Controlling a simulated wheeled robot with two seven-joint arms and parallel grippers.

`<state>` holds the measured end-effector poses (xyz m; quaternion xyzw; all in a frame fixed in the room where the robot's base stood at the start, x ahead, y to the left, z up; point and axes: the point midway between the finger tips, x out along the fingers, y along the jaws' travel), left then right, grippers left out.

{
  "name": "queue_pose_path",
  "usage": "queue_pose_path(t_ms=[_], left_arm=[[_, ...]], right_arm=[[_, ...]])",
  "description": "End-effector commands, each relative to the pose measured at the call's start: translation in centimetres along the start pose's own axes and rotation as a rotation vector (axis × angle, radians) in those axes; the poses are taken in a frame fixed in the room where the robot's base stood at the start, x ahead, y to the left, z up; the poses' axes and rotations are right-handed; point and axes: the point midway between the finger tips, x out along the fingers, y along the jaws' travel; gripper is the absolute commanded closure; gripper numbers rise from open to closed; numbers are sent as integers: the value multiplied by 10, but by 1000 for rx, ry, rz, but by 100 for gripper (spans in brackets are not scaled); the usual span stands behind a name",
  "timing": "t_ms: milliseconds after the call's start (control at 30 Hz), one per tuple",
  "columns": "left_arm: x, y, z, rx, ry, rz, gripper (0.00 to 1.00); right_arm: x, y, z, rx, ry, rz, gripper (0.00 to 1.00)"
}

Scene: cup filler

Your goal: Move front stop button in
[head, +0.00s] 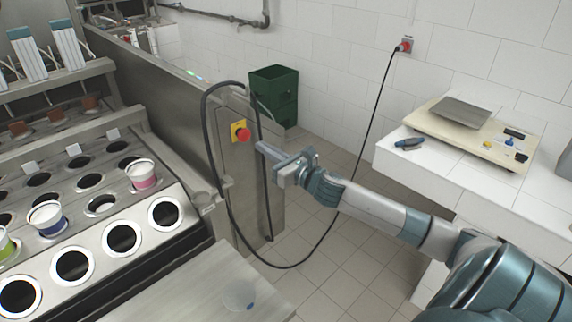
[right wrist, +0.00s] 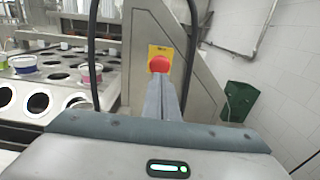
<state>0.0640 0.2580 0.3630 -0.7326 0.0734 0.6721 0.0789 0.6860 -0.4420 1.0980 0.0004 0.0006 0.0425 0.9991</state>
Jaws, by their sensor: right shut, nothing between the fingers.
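The front stop button (head: 243,135) is a red knob on a yellow plate, fixed to the steel end panel of the filling machine. In the right wrist view the red button (right wrist: 159,64) stands straight beyond my fingertips. My right gripper (head: 260,147) is shut and empty, its fingers pointing at the button from the right and slightly below. In the right wrist view the closed fingers (right wrist: 160,82) overlap the lower part of the button. I cannot tell whether they touch it. My left gripper is not in view.
A black cable (head: 212,150) loops around the button panel and runs to a wall socket (head: 406,45). Cups stand in the machine's holed plates at left. A green bin (head: 274,92) stands behind. A white table (head: 428,161) with a scale is at right.

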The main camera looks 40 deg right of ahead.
Motion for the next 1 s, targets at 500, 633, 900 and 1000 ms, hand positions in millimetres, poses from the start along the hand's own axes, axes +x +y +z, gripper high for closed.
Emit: queue_pose_path(t_ms=[500, 633, 900, 1000], left_arm=[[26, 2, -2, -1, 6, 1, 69], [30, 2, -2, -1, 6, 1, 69], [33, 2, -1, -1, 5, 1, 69], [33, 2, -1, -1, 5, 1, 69]], right_arm=[[-58, 1, -4, -1, 2, 3, 100], [-69, 1, -3, 0, 2, 1, 100], [-80, 1, -1, 0, 1, 1, 100], [-81, 1, -1, 1, 1, 1, 100]])
